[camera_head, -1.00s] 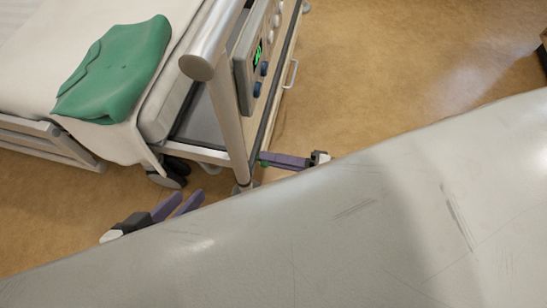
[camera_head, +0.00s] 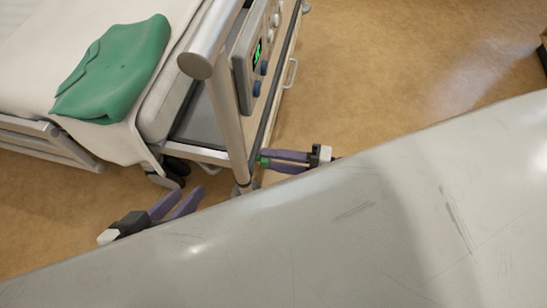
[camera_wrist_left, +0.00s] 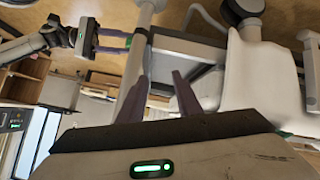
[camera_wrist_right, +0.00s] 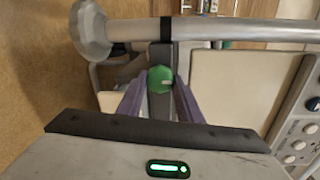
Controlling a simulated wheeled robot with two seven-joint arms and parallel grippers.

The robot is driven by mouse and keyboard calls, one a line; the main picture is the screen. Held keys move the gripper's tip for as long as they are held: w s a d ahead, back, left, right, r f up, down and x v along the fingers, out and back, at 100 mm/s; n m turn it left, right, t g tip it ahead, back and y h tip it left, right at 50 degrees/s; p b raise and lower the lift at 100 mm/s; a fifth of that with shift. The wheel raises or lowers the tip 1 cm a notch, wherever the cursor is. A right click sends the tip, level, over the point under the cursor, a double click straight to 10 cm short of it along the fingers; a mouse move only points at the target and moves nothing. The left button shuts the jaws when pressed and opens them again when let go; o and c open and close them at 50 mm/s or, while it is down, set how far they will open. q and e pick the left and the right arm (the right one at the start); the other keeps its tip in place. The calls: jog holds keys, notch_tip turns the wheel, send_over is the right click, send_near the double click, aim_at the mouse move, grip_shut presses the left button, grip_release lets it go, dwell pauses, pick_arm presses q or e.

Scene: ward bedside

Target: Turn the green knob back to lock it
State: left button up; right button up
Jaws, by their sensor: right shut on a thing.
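The green knob (camera_wrist_right: 160,79) sits on a grey upright bar of the bedside frame, with a pale mark pointing right in the right wrist view. My right gripper (camera_wrist_right: 160,92) has its purple fingers on either side of it and is shut on it. In the head view the knob (camera_head: 263,161) shows as a small green spot at the tips of my right gripper (camera_head: 268,159). The knob also shows in the left wrist view (camera_wrist_left: 128,43). My left gripper (camera_head: 187,191) is open and empty, low and left of the frame's post.
A bed with a folded green cloth (camera_head: 114,70) is at the left. A panel with knobs and a green display (camera_head: 257,52) is on the frame, beside a thick rail (camera_head: 211,40). A large grey surface (camera_head: 330,220) fills the lower right. Floor is clear at the upper right.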

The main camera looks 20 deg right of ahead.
jog(key=shift+d+f, duration=0.1)
jog(key=o, duration=1)
pick_arm(q)
jog(key=shift+s+a+f+y+p, duration=0.2)
jog(key=shift+a+f+y+p, duration=0.25)
jog(key=shift+f+p, duration=0.35)
pick_arm(e)
jog(key=v, duration=1)
jog(key=shift+s+d, duration=0.1)
pick_arm(q)
jog(key=shift+r, duration=0.1)
